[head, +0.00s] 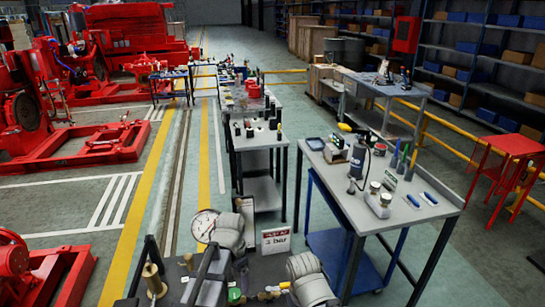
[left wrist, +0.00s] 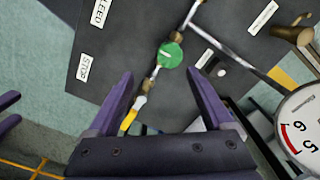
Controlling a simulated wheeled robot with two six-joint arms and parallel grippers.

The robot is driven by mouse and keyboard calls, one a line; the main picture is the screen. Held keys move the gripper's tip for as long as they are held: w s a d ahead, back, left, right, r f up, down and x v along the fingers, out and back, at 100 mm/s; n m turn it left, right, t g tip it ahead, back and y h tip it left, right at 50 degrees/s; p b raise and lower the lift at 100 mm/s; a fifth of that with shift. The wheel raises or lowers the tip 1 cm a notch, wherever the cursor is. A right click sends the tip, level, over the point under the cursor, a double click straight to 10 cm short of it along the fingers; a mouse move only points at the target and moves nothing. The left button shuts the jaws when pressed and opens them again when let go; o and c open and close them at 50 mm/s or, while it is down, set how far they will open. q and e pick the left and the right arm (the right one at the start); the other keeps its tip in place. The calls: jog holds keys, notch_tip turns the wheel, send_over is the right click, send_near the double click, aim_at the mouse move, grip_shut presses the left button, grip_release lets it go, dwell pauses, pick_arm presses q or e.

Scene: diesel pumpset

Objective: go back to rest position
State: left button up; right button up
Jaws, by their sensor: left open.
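My left gripper (left wrist: 159,74) is open and empty in the left wrist view, its two purple fingers apart over a dark panel (left wrist: 110,50). Between and beyond the fingers, a grey pipe with brass fittings and a round green part (left wrist: 171,54) runs across the panel. A yellow-handled part (left wrist: 130,118) shows between the fingers; I cannot tell whether a finger touches it. Purple tips at the left edge (left wrist: 9,112) look like my right gripper, cut off by the frame. In the head view I cannot clearly make out either gripper's fingers.
A gauge (head: 204,225) and a "1 bar" sign (head: 276,240) stand at the near panel. A grey bench (head: 420,208) with tools is to the right, red machines (head: 75,140) to the left. Open floor (head: 100,200) lies left of the benches.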

pick_arm(q)
jog(key=s+d+n+y, duration=0.1)
jog(key=s+d+n, duration=0.3)
jog(key=s+d, duration=0.4)
jog(key=s, duration=0.4)
jog(key=shift+s+d, duration=0.4)
jog(key=shift+r, duration=0.1)
